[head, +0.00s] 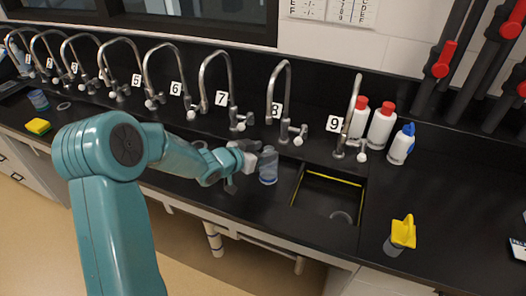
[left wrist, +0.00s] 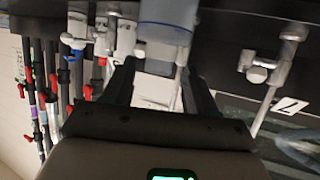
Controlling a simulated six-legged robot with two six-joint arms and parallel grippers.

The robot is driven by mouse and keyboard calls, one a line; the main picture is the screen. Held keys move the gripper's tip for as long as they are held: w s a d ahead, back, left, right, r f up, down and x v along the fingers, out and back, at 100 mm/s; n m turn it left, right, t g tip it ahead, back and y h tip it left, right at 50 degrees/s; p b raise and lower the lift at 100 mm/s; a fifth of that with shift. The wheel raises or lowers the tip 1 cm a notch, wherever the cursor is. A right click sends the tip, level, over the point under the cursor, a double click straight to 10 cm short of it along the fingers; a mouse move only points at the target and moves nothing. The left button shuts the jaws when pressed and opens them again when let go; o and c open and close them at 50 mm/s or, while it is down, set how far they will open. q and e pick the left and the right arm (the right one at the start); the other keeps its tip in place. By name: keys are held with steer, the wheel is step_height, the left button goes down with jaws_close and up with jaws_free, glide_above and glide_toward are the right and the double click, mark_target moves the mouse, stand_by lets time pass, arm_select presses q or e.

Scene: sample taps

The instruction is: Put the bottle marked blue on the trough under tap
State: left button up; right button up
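A translucent bottle with a bluish band (head: 268,168) stands on the black counter, left of the sunken trough (head: 361,215) with yellow edging below taps 8 and 9. My left gripper (head: 246,167) is just left of this bottle, its fingers spread. In the left wrist view the bottle's pale body with a blue band (left wrist: 168,14) shows at the top, beyond or between the open fingers (left wrist: 160,76); I cannot tell whether they touch it. Another bluish bottle (head: 38,100) stands at the far left. My right gripper is not in view.
Numbered curved taps, including tap 7 (head: 218,100), tap 8 (head: 284,100) and tap 9 (head: 350,115), line the back. Red-capped bottles (head: 381,127) and a blue-capped bottle (head: 401,146) stand right of tap 9. A yellow-topped container (head: 402,234) stands right of the trough.

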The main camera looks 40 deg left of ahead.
arm_select(q)
steer(key=shift+r, duration=0.3)
steer(key=shift+s, duration=0.25)
steer(key=v, duration=1.1)
steer(key=shift+s+r, duration=0.15)
steer(key=shift+d, duration=0.1)
